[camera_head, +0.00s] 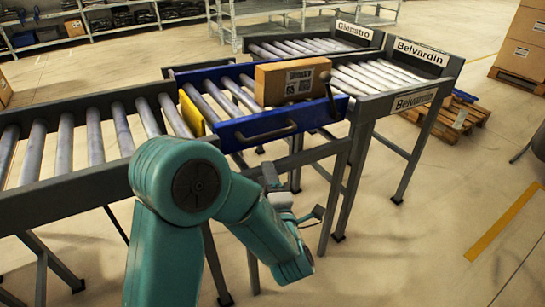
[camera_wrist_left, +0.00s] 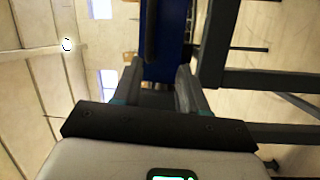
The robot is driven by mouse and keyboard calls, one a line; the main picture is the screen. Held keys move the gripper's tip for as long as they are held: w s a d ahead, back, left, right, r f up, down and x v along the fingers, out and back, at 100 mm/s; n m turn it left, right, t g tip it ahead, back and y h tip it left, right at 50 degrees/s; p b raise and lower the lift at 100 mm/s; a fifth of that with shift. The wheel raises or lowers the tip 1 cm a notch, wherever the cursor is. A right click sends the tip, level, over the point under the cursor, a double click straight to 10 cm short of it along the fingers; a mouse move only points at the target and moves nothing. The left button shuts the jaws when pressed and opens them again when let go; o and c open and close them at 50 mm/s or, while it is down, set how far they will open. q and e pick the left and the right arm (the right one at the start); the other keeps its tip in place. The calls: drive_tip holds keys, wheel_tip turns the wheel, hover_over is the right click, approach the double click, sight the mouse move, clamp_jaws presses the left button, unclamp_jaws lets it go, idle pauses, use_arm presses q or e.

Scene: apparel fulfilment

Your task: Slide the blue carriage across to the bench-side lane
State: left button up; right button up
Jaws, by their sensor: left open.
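The blue carriage (camera_head: 240,133) with rollers stands at the end of the roller conveyor, by the two labelled lanes. In the left wrist view, the blue carriage (camera_wrist_left: 171,35) and a dark bar (camera_wrist_left: 151,35) show beyond the open fingers (camera_wrist_left: 160,82). My right gripper is not in view.
The lane signed Glenstro (camera_head: 297,47) is farther away; the lane signed Belvardin (camera_head: 380,75) is nearer. The infeed conveyor (camera_head: 75,180) runs in from the left. Dark frame legs stand beside my gripper. A pallet (camera_head: 455,118) lies right; floor in front is clear.

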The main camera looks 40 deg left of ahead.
sight(272, 134)
use_arm(q)
drive_tip(key=shift+t+h, duration=0.5)
drive_tip(key=shift+t, duration=0.2)
drive_tip(key=x, duration=0.4)
drive_tip(key=w+d+x, duration=0.1)
drive_tip(key=x, duration=0.4)
drive_tip(key=w+d+x, duration=0.1)
drive_tip(key=x, duration=0.4)
drive_tip(key=shift+w+d+r+b, duration=0.1)
drive_tip(key=shift+w+r+b, duration=0.1)
drive_tip(key=shift+r+b, duration=0.25)
clamp_jaws()
